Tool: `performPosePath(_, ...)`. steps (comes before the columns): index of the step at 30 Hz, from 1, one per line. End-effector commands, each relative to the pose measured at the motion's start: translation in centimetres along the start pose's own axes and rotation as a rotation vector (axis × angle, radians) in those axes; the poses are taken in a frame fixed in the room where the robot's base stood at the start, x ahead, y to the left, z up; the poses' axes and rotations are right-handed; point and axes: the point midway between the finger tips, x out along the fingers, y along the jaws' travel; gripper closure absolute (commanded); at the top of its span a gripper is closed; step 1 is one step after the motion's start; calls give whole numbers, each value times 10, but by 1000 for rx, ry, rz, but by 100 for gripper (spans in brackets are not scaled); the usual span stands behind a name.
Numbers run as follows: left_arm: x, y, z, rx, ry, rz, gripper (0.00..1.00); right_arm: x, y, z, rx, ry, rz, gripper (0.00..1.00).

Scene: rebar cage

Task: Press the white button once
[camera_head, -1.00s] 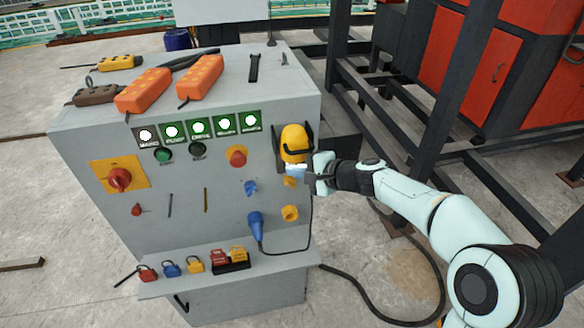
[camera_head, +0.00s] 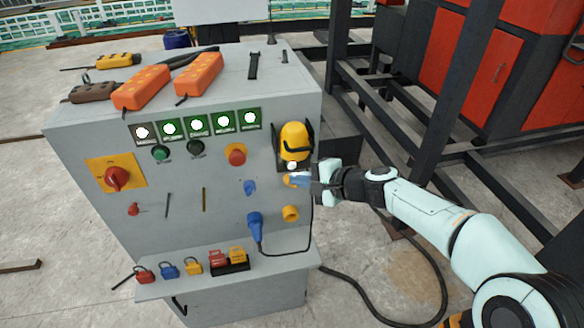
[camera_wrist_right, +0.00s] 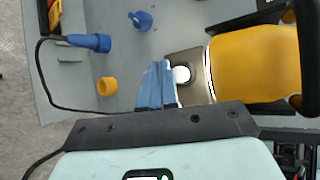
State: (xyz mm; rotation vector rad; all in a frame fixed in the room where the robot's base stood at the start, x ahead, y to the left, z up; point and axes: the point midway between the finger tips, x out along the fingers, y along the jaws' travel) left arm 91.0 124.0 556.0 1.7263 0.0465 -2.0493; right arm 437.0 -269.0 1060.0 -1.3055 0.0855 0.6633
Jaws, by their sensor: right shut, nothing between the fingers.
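The white button (camera_head: 292,166) is on the front of the grey control cabinet (camera_head: 225,180), on a small metal plate just below a yellow hood. In the right wrist view the round white button (camera_wrist_right: 181,74) is in plain sight on its plate, beside the fingers. My right gripper (camera_head: 292,180) is shut and empty, just below the button in the head view. Its blue fingers (camera_wrist_right: 157,84) show together in the right wrist view, overlapping the plate's edge. I cannot tell how far the tips are from the panel. My left gripper is not in view.
The yellow hood (camera_head: 294,140) juts out above the button. A yellow socket (camera_head: 290,213) and a blue plug (camera_head: 255,222) with a black cable are below. A red knob (camera_head: 237,155) is to the left. Black steel posts (camera_head: 458,100) stand at right.

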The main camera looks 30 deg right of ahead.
Motion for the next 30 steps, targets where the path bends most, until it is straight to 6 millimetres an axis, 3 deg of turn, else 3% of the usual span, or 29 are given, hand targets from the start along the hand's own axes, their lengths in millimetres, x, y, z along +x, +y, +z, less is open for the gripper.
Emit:
performPosePath(12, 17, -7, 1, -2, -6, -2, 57, -26, 21, 19, 0, -1, 1, 100)
performPosePath(30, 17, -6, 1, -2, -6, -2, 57, -27, 21, 20, 0, -1, 1, 100)
